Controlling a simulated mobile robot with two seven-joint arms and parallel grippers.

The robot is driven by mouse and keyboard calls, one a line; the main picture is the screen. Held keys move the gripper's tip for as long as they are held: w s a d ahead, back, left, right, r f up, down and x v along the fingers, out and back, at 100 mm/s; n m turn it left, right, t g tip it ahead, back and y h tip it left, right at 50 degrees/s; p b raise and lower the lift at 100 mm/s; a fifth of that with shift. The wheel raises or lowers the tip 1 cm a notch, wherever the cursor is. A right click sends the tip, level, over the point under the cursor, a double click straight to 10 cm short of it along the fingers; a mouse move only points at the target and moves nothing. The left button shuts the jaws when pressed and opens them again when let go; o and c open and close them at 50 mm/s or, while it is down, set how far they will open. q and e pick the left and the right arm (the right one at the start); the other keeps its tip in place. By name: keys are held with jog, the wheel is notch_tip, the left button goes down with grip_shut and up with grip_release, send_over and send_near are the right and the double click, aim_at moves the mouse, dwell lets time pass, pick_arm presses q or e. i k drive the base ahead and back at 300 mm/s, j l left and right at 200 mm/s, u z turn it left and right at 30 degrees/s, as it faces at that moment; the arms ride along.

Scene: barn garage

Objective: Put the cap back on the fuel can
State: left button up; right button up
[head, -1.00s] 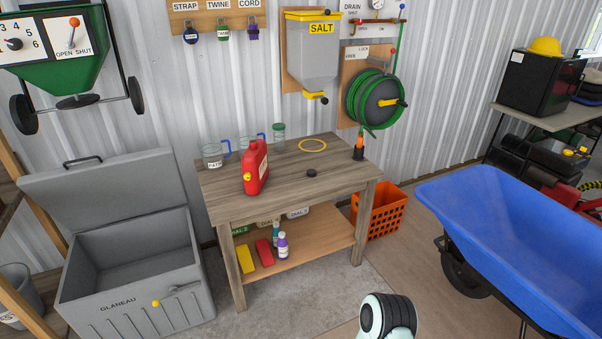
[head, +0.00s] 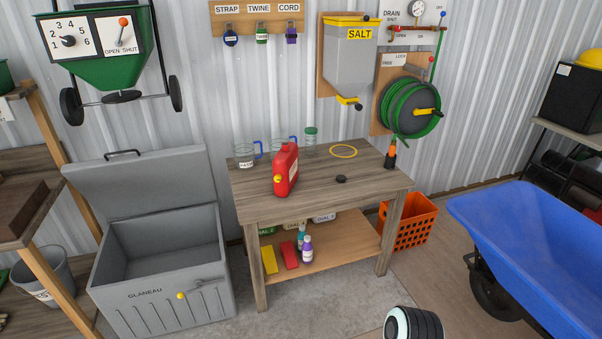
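A red fuel can (head: 287,172) stands upright on the wooden table (head: 258,205), left of the middle of its top. A yellow part shows low on the can's left side. A small black round piece (head: 341,179) lies flat on the table to the right of the can, apart from it; it looks like a cap. Whether the can's mouth is open is too small to tell. Part of my own arm shows at the bottom edge, well in front of the table. Neither gripper's fingers are in view.
Clear jugs (head: 244,157) and a green-lidded jar (head: 311,140) stand behind the can. A yellow ring (head: 343,151) lies at the back. An open grey bin (head: 160,290) is left of the table; an orange crate (head: 408,228) and blue wheelbarrow (head: 530,235) are right. Floor in front is clear.

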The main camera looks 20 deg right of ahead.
aim_at(285, 163)
jog(key=i+l, duration=0.2)
jog(key=l, duration=0.2)
jog(key=i+l+u, duration=0.15)
jog(key=l, duration=0.25)
jog(key=i+l, duration=0.3)
jog(key=l, duration=0.15)
jog(key=i+l+u, duration=0.1)
jog(key=l, duration=0.35)
jog(key=i+l+u, duration=0.1)
jog(key=i+l, duration=0.2)
jog(key=l, duration=0.15)
jog(key=i+l, duration=0.15)
jog(key=l, duration=0.3)
jog(key=i+l+u, duration=0.1)
jog(key=l, duration=0.35)
jog(key=i+l+u, duration=0.1)
jog(key=l, duration=0.4)
jog(key=i, duration=0.1)
